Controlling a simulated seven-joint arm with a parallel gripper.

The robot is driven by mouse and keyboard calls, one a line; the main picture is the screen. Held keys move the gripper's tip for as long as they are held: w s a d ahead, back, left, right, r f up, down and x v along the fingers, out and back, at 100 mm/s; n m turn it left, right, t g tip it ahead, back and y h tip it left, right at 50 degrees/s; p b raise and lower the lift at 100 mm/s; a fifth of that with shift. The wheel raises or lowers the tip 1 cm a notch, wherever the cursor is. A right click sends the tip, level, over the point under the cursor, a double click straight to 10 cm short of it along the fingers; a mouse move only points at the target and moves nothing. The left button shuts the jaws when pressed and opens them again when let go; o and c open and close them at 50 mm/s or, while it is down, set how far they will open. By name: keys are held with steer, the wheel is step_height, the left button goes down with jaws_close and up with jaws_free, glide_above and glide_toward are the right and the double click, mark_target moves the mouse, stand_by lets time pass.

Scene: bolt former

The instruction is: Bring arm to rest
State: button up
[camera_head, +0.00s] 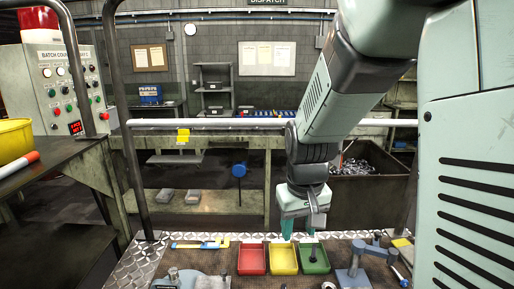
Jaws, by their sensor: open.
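My gripper (300,228) hangs down from my arm at the right of centre, fingers pointing down over the far edges of the yellow tray (284,260) and the green tray (314,268). The fingers are apart, with nothing seen between them. A dark bolt-like piece (313,250) stands or lies in the green tray, below the gripper; whether a finger touches it cannot be told. The red tray (252,260) is to the left and looks empty, as does the yellow one.
A tool with a blue handle (195,245) lies left of the trays. A grey-blue fixture (362,262) stands right. A white rail (220,122) crosses behind the bench. A control box (62,88) and a yellow bowl (14,140) are at left.

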steer(key=s+d+r+m+t, duration=0.1)
steer(key=s+r, duration=0.6)
steer(key=s, duration=0.2)
steer(key=s+d+r+m+t, duration=0.1)
steer(key=s+r+t, duration=0.1)
steer(key=s+r, duration=0.5)
steer(key=s, duration=0.3)
steer(key=shift+s+t, duration=0.25)
steer(key=shift+t, duration=0.05)
steer(key=shift+d+r, duration=0.1)
